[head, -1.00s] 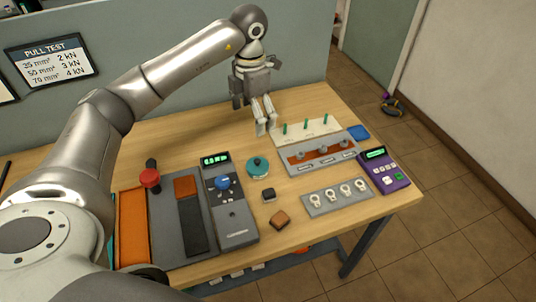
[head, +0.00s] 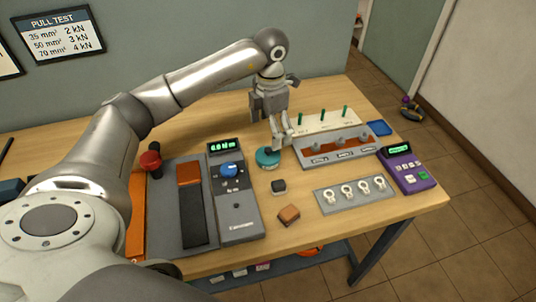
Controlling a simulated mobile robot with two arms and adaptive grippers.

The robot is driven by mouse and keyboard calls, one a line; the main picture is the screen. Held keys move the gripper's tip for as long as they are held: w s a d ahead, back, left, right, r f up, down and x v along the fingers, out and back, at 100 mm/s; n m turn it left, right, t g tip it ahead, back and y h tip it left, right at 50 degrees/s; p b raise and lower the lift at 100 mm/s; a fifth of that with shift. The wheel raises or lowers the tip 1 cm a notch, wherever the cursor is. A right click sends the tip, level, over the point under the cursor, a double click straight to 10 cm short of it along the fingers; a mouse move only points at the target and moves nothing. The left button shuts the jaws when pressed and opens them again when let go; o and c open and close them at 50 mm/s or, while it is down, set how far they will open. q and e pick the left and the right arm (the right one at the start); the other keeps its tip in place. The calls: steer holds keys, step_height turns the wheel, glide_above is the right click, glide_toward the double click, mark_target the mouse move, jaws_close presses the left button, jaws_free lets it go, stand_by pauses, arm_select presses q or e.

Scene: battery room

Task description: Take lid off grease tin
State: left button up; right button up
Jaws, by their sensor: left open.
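The grease tin looks to be the small round tin with a teal lid (head: 267,157), standing on the wooden table just right of the grey press unit. The lid sits on the tin. My left gripper (head: 281,143) points down just behind and to the right of the tin, with its fingertips close to the lid's far edge. It is open and holds nothing that I can see. I cannot tell whether a finger touches the lid. My right gripper is not in view.
A small black block (head: 279,187) and a brown block (head: 289,215) lie in front of the tin. A grey press unit (head: 237,205) stands to the left, a terminal rack (head: 335,150) and purple meter (head: 405,168) to the right. A lug tray (head: 353,194) lies front right.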

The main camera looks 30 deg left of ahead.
mark_target(269, 148)
arm_select(q)
step_height(269, 148, down, 2)
steer(key=shift+f, duration=0.1)
step_height(269, 148, down, 5)
steer(key=shift+s+r+p, duration=0.1)
steer(key=shift+r+p, duration=0.05)
steer(key=shift+p, duration=0.9)
steer(key=shift+f, duration=0.3)
steer(key=c, duration=0.9)
steer(key=shift+c, duration=0.6)
